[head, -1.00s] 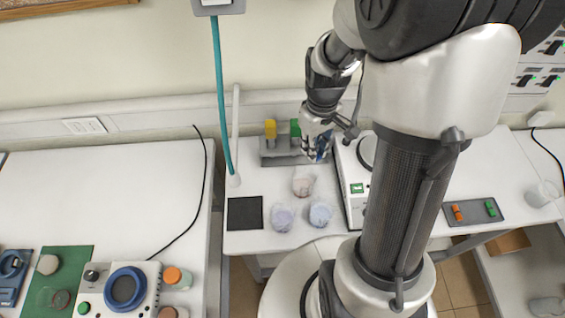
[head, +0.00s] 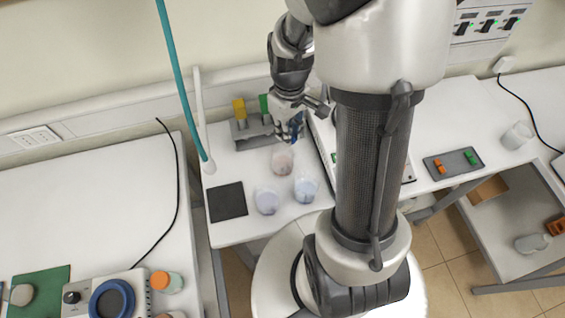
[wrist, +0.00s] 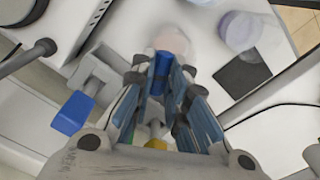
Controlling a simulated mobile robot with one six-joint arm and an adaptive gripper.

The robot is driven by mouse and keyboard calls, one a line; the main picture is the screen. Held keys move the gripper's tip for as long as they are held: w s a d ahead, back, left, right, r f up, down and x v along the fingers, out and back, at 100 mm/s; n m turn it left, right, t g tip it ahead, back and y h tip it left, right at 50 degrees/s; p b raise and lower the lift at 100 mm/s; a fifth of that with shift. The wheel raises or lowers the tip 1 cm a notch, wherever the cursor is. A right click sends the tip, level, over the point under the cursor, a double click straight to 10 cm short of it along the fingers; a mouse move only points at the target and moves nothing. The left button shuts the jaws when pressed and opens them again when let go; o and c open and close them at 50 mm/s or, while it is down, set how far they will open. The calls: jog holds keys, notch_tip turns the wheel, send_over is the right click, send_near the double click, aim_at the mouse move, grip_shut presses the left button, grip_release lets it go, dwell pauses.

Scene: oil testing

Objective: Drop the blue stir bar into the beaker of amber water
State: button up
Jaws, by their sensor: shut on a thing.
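My gripper (head: 291,128) is above the back of the middle bench, beside the grey rack (head: 256,141). In the wrist view, my gripper (wrist: 163,75) is shut on the blue stir bar (wrist: 160,68), which stands out between its fingertips. A beaker with pale pinkish-amber contents (head: 282,162) stands just in front of my gripper. It also shows beyond the fingertips in the wrist view (wrist: 174,40). The stir bar is apart from the bench top, but its exact height is unclear.
Two beakers with lavender-blue contents (head: 267,201) (head: 305,189) stand nearer me. Yellow (head: 238,108) and green (head: 263,103) pieces stand at the rack. A black square mat (head: 227,201) lies left. A white device (head: 326,145) is close on the right.

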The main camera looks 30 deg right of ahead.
jog(key=o, duration=0.9)
notch_tip(320, 180, up, 12)
jog(key=shift+r, duration=0.1)
dwell(0.6)
jog(key=s+a+m+t+b, duration=0.1)
jog(key=s+a, duration=0.2)
jog(key=s, duration=0.1)
jog(key=s+a+r+m+t+b, duration=0.1)
jog(key=s+a+t+b, duration=0.1)
jog(key=s+a, duration=0.2)
jog(key=s+a+r+t+b, duration=0.1)
jog(key=s+a+b, duration=0.1)
jog(key=s, duration=0.3)
jog(key=shift+s+a+r+m+t, duration=0.1)
jog(key=shift+s+a+m+t, duration=0.1)
jog(key=shift+a, duration=0.25)
jog(key=shift+s+a+r+m+t, duration=0.1)
jog(key=shift+a+m, duration=0.1)
jog(key=shift+a, duration=0.25)
